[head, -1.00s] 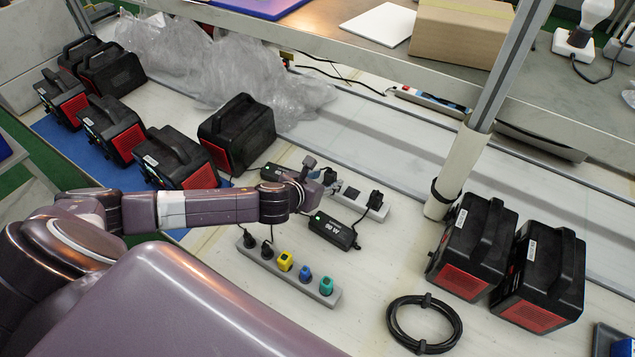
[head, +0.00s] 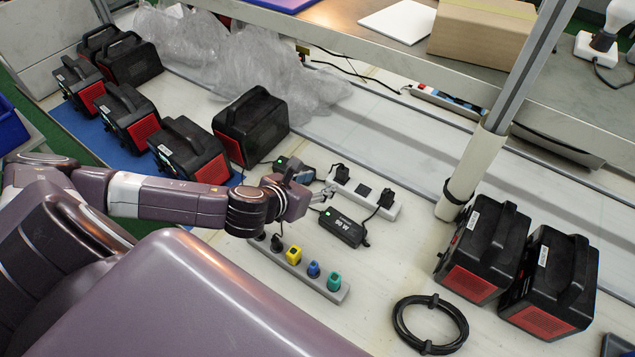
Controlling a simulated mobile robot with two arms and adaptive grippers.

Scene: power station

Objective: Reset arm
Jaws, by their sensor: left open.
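My left gripper (head: 322,192) is at the end of the arm from the left, over the workbench. It is open and I see nothing held in it. It is close to a white power strip (head: 364,192) with black plugs in it and a black power adapter (head: 343,227) with a green light. A grey power strip (head: 297,268) with black, yellow, blue and green plugs lies just in front of the wrist. Whether the fingertips touch anything is hard to tell. My right gripper does not show.
Several black-and-red power units stand at the left, one of them (head: 251,127) near the arm. Two more (head: 483,248) (head: 551,283) stand at the right by a metal post (head: 462,180). A coiled black cable (head: 431,324) lies at the front. Plastic wrap (head: 272,75) lies at the back.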

